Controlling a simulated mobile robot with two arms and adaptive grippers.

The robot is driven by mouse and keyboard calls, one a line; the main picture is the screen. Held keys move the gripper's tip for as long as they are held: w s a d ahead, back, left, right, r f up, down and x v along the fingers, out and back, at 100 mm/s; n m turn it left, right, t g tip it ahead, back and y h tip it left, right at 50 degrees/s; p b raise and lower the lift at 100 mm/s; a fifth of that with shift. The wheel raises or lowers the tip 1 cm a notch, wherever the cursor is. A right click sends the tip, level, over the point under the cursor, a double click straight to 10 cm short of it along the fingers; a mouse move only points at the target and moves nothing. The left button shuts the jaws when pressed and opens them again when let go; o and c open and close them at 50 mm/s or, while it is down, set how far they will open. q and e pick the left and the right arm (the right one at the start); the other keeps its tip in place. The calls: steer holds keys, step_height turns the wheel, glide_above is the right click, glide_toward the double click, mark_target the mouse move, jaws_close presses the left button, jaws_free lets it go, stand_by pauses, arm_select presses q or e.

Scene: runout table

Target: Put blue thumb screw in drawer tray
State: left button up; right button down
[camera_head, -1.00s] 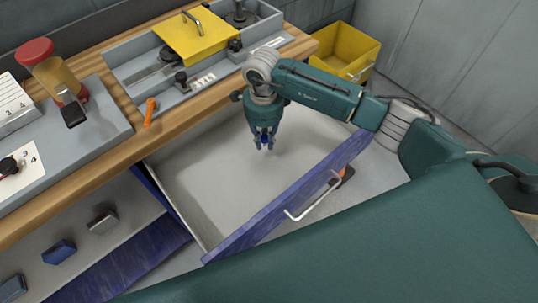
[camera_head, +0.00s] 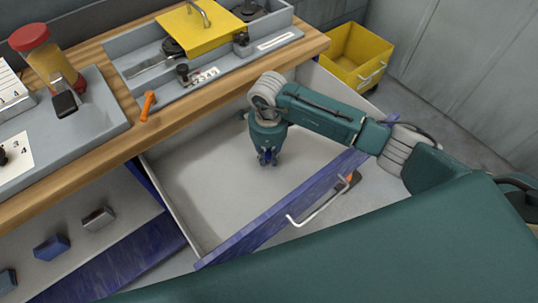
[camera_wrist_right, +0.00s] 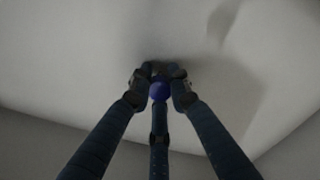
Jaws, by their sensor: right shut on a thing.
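The blue thumb screw (camera_wrist_right: 158,91) shows in the right wrist view as a round blue head between the fingertips. My right gripper (camera_head: 268,161) is shut on it and points down inside the open drawer. It also shows in the right wrist view (camera_wrist_right: 158,84), its fingers closed around the screw just above the pale drawer floor. I cannot tell whether the screw touches the floor. The drawer tray (camera_head: 210,190) is pulled out, with a pale empty floor and a blue front. My left gripper is not in view.
The wooden bench edge (camera_head: 95,170) runs behind the drawer. A grey organiser with a yellow lid (camera_head: 205,30), an orange part (camera_head: 147,106) and a red-capped jar (camera_head: 45,58) stand on it. A yellow bin (camera_head: 352,52) is at the back right. The drawer's front handle (camera_head: 318,206) sticks out.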

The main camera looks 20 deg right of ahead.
mark_target(269, 153)
steer(key=c, duration=2)
jaws_free()
steer(key=shift+f, duration=0.2)
steer(key=shift+c, duration=0.2)
steer(key=o, duration=0.4)
steer(key=shift+w+d, duration=0.1)
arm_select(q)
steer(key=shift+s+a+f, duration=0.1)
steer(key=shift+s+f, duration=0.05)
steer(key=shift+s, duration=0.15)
